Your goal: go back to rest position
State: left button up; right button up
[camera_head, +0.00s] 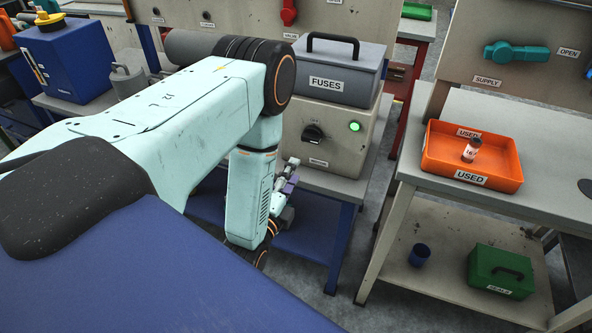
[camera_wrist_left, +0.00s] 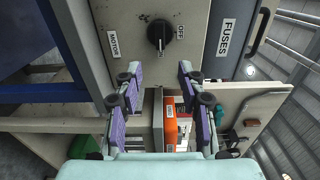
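My left arm comes in from the left in the head view and bends down in front of the control box (camera_head: 330,133). My left gripper (camera_head: 287,192) is partly hidden behind its own wrist there. In the left wrist view my left gripper (camera_wrist_left: 158,72) is open, with two purple-sided fingers apart and nothing between them. The black rotary switch (camera_head: 313,132) on the box, also seen in the left wrist view (camera_wrist_left: 159,33), lies beyond the fingertips, not held. A green lamp (camera_head: 354,127) beside it is lit. My right gripper cannot be made out.
A grey FUSES case (camera_head: 340,75) sits on the control box. At right, a table holds an orange USED tray (camera_head: 446,170) with a small labelled jar (camera_head: 471,150) in it. A green case (camera_head: 500,271) and blue cup (camera_head: 420,255) stand on its lower shelf. A blue box (camera_head: 65,62) stands at left.

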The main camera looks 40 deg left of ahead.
pick_arm(q)
jog(key=s+d+f+n+g+h, duration=0.35)
jog(key=s+f+n+g, duration=0.7)
jog(key=f, duration=0.45)
jog(key=s+d+n+g+b, duration=0.1)
jog(key=s+d+n+g, duration=0.1)
jog(key=s, duration=0.6)
jog(key=s+d+n+g+b, duration=0.2)
jog(key=s+d+n+g, duration=0.1)
jog(key=s, duration=0.6)
jog(key=shift+s+d+f+g, duration=0.25)
jog(key=shift+d+f+g, duration=0.15)
jog(key=shift+d+g, duration=0.5)
jog(key=shift+a+h, duration=0.2)
jog(key=shift+h, duration=0.15)
